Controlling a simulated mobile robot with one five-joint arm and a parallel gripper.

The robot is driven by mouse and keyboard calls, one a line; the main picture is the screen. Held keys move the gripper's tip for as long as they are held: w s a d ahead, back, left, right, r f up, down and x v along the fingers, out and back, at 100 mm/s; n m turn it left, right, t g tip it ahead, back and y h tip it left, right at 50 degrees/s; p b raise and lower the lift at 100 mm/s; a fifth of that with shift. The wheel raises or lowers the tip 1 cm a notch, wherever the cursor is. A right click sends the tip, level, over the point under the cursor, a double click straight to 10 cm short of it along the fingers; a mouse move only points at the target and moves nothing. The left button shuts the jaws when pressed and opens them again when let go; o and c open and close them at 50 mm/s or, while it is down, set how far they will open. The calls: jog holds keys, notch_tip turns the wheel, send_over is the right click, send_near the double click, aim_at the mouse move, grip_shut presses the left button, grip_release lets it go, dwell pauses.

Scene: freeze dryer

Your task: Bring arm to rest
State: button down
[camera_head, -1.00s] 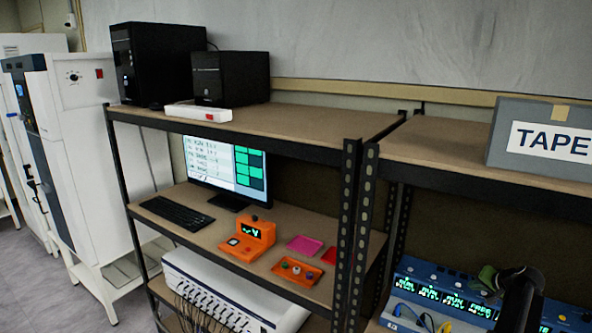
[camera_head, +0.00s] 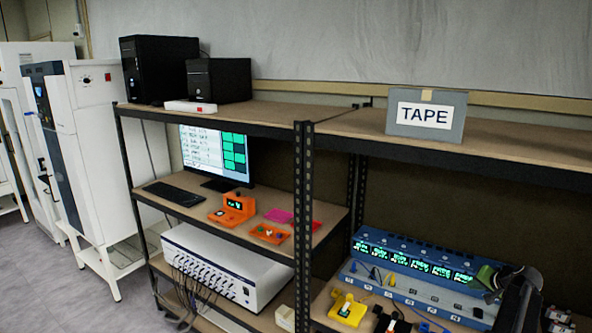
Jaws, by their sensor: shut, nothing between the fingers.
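My dark arm rises at the lower right, with my gripper (camera_head: 490,279) at its end in front of the blue instrument (camera_head: 411,263). The gripper is shut and I see nothing held in it. It is small and dark here, so its fingertips are hard to make out. From this view I cannot tell how far it is from the instrument.
Two joined shelf racks stand ahead, with a dark post (camera_head: 304,215) between them. A grey TAPE box (camera_head: 426,133) is on the right top shelf. A monitor (camera_head: 214,154), an orange device (camera_head: 233,209) and a white multi-channel box (camera_head: 226,264) fill the left rack. White cabinets (camera_head: 92,150) stand left.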

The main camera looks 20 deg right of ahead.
jog(key=w+a+n+y, duration=0.3)
jog(key=w+a, duration=1.3)
jog(key=w, duration=0.2)
jog(key=w+a+f+n+y, duration=0.15)
jog(key=w+a, duration=0.35)
jog(key=a, duration=0.7)
jog(key=w+a+f+n+y, duration=0.1)
jog(key=w+a+n, duration=0.3)
jog(key=a, duration=0.7)
jog(key=s+a+f+n+g, duration=0.2)
jog(key=a+g, duration=0.1)
jog(key=a, duration=1.2)
jog(key=s+a+f+n+g, duration=0.1)
jog(key=s+a+n+g, duration=0.15)
jog(key=a, duration=1.15)
jog(key=s+f+g+h, duration=0.2)
jog(key=s+g, duration=0.1)
jog(key=s, duration=0.9)
jog(key=shift+s+a+f, duration=0.15)
jog(key=shift+s+a, duration=0.05)
jog(key=shift+a, duration=0.25)
